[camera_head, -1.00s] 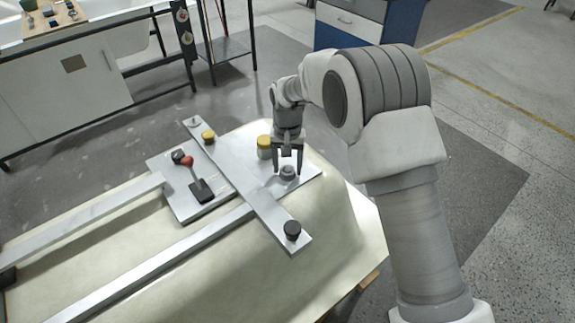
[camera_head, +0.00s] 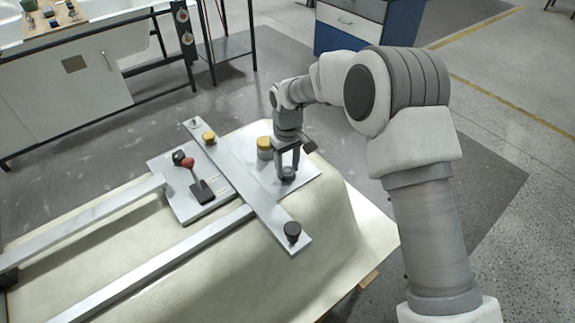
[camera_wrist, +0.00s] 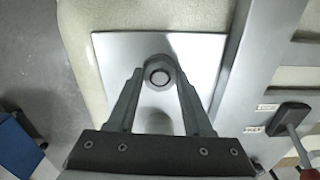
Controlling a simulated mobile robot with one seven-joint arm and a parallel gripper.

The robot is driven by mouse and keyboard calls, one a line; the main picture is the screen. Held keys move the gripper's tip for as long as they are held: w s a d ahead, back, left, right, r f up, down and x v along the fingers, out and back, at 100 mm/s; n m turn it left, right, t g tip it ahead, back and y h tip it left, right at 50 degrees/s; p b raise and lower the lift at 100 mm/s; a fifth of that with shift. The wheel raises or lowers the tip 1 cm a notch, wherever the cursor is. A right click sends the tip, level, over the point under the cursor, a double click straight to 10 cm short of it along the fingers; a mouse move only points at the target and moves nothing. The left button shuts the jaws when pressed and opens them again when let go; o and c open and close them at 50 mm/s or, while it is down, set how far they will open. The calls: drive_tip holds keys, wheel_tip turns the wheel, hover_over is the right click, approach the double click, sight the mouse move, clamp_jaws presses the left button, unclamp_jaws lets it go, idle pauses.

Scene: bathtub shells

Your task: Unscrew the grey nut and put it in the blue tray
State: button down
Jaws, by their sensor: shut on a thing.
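The grey nut (camera_head: 288,173) sits on a light metal plate (camera_head: 311,178) at the right end of the cream shell. In the wrist view the round nut (camera_wrist: 160,75) is between my fingertips, with a lighter round centre. My gripper (camera_head: 287,170) points down and is shut on the nut, low over the plate; it also shows in the wrist view (camera_wrist: 159,77). The fingers hide part of the nut in the head view. I cannot make out a blue tray for certain in any view.
A yellow-capped cylinder (camera_head: 264,147) stands close behind my gripper. A flat metal bar (camera_head: 240,184) with a yellow knob (camera_head: 209,137) and a black knob (camera_head: 292,230) crosses beside it. A red-knobbed lever (camera_head: 188,163) is further left. A blue cabinet (camera_head: 405,22) stands behind, across open floor.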

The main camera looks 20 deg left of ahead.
drive_tip(key=n, duration=0.5)
drive_tip(key=shift+f+p, duration=0.1)
drive_tip(key=shift+p, duration=0.25)
drive_tip(key=shift+c, duration=1.1)
unclamp_jaws()
drive_tip(key=shift+c, duration=0.8)
drive_tip(key=m+b, duration=0.1)
drive_tip(key=m, duration=0.8)
drive_tip(key=shift+b, duration=0.35)
drive_tip(key=m, duration=0.4)
